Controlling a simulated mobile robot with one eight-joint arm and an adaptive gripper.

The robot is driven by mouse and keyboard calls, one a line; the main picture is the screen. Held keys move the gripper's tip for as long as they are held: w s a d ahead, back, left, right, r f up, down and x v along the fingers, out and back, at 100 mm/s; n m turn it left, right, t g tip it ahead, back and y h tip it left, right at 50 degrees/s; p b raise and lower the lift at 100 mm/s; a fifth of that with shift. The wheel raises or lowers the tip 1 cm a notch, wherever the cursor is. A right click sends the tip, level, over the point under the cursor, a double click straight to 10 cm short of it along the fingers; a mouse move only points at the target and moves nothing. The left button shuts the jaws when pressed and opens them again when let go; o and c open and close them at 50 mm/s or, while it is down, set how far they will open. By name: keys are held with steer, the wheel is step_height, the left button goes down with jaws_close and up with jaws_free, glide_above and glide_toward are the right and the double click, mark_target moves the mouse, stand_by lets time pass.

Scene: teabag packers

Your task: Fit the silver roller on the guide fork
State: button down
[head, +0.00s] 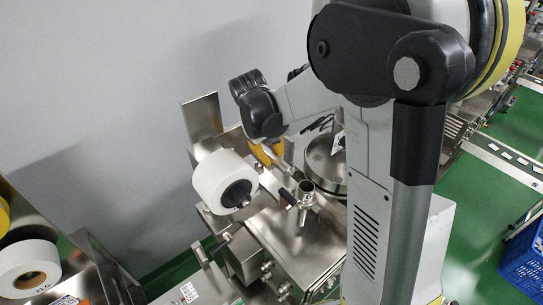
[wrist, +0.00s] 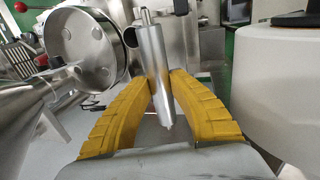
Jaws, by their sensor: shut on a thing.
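The silver roller (wrist: 152,58) is a smooth metal cylinder with a thin stub at each end. In the wrist view it stands near upright, tilted a little, between the yellow fingers of my gripper (wrist: 161,82), which is shut on it. In the head view my gripper (head: 266,150) is partly hidden behind my arm, just above and right of a white paper roll (head: 218,178). I cannot pick out the guide fork for sure; metal parts lie behind the roller in the wrist view, and I cannot tell if it touches them.
A round metal pan (head: 326,165) and an upright metal tube (head: 306,196) stand on the machine close to the gripper. The white roll is also close at the right in the wrist view (wrist: 275,85). A blue crate (head: 524,262) stands on the green floor at right.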

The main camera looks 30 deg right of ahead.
steer(key=shift+s+r, duration=0.25)
steer(key=shift+s, duration=0.4)
steer(key=shift+w+f+b, duration=0.2)
steer(key=shift+w+b, duration=0.1)
steer(key=shift+w, duration=0.05)
steer(key=shift+s+f+b, duration=0.25)
steer(key=shift+f+b, duration=0.65)
steer(key=f+b, duration=0.2)
steer(key=shift+w+f, duration=0.2)
steer(key=shift+f, duration=0.2)
steer(key=shift+f+b, duration=0.5)
steer(key=shift+b, duration=0.1)
steer(key=shift+b, duration=0.5)
steer(key=shift+f+b, duration=1.25)
steer(key=shift+f, duration=0.15)
steer(key=c, duration=1.2)
jaws_free()
steer(key=shift+s, duration=0.1)
